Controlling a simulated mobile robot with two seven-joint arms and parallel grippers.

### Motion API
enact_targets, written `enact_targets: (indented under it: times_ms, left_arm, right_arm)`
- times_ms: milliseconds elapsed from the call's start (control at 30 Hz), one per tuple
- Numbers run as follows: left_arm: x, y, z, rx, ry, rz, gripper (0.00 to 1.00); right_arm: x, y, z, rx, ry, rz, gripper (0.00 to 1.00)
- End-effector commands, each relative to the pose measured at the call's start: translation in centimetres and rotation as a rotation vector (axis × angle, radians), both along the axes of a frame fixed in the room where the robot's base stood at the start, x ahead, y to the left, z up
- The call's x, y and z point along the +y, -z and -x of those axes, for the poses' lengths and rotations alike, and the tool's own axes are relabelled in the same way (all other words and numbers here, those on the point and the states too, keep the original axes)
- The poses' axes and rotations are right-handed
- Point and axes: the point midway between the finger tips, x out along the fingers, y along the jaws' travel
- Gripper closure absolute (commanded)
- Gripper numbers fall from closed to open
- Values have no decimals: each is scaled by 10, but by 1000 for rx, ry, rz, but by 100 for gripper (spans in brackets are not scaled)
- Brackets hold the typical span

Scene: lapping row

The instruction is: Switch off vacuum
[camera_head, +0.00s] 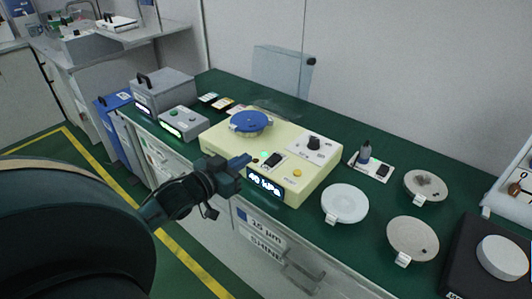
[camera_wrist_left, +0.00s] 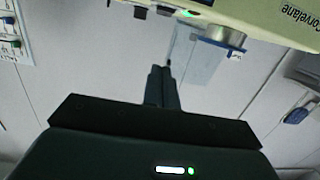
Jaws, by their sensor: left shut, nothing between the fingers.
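A cream machine (camera_head: 220,140) with a blue round plate (camera_head: 250,121) on top stands on the green bench. Its front display (camera_head: 265,187) is lit and seems to read in kPa. On its top are a black rocker switch (camera_head: 273,160), a lit green lamp (camera_head: 264,154), a black knob (camera_head: 314,143) and a yellow button (camera_head: 297,173). My left gripper (camera_head: 246,160) is shut and empty, just left of the switch and lamp; contact cannot be told. In the left wrist view, the shut fingers (camera_wrist_left: 161,75) point toward the machine (camera_wrist_left: 265,20), seen upside down.
Grey boxes (camera_head: 181,122) stand left of the machine. White and grey discs (camera_head: 345,203) lie to its right, with a small bottle (camera_head: 364,153) on a card behind. A black unit (camera_head: 470,262) stands at far right. A clear panel (camera_head: 280,75) rises behind.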

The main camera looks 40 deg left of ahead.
Motion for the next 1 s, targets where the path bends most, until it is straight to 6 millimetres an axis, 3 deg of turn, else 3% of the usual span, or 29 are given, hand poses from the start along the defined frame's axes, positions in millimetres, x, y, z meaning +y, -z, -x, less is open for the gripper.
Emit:
enact_targets:
  times_ms: [400, 567, 1000]
  left_arm:
    - [1, -1, -1, -3, 0, 0, 100]
    - [0, 0, -10, -5, 0, 0, 100]
    - [-5, 8, -82, -5, -1, -1, 100]
  right_arm:
    - [-2, 0, 0, -2, -1, 6, 49]
    - [-3, 0, 0, -2, 0, 6, 49]
    - [-2, 2, 0, -1, 3, 0, 49]
